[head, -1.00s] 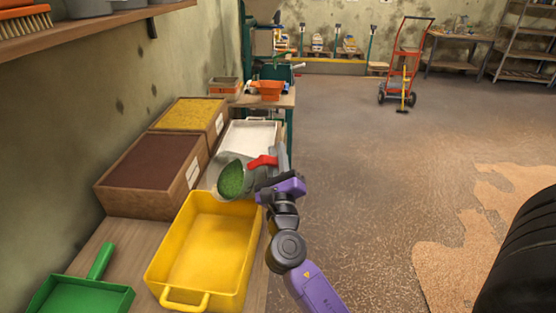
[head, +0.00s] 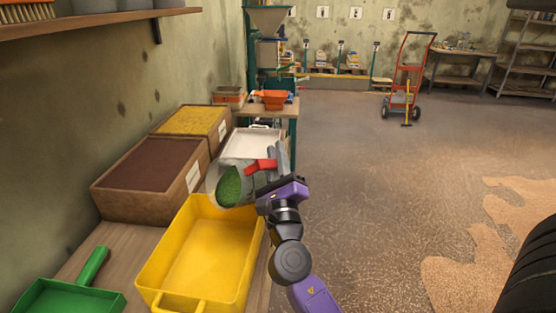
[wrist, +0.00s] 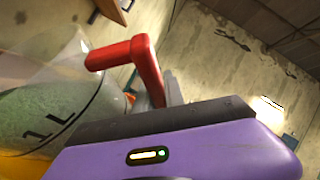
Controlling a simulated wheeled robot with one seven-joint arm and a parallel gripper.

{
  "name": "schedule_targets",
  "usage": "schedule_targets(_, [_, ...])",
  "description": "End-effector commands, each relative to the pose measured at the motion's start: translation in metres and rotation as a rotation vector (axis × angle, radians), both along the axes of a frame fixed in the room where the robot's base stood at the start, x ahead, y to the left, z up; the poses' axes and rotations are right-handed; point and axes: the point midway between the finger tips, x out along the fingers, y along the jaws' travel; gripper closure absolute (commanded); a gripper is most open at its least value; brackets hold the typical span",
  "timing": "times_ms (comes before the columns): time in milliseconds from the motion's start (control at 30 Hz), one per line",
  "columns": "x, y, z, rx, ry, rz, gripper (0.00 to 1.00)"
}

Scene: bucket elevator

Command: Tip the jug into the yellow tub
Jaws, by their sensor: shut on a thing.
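The clear jug (head: 213,177) has a red handle (head: 262,165) and holds green material (head: 229,187). It is tilted on its side, its mouth toward the left, above the far end of the yellow tub (head: 153,271). The tub's visible floor is bare. My gripper (head: 277,168) is shut on the red handle, at the jug's right. In the wrist view the jug's clear wall (wrist: 75,60) with a "1 L" mark and the handle (wrist: 135,55) show close up. No green material is seen falling.
A brown-filled box (head: 105,200) and a yellow-filled box (head: 222,130) stand along the wall. A white tray (head: 262,133) lies behind the jug. A green scoop (head: 72,298) lies at the near left. Open floor is at the right.

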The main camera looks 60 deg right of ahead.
Motion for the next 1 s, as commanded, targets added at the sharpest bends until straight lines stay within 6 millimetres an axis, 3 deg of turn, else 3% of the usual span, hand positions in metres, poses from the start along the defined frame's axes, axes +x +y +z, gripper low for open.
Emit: schedule_targets(1000, [0.006,0.023,-0.002,-0.213,0.051,-0.001,1.0])
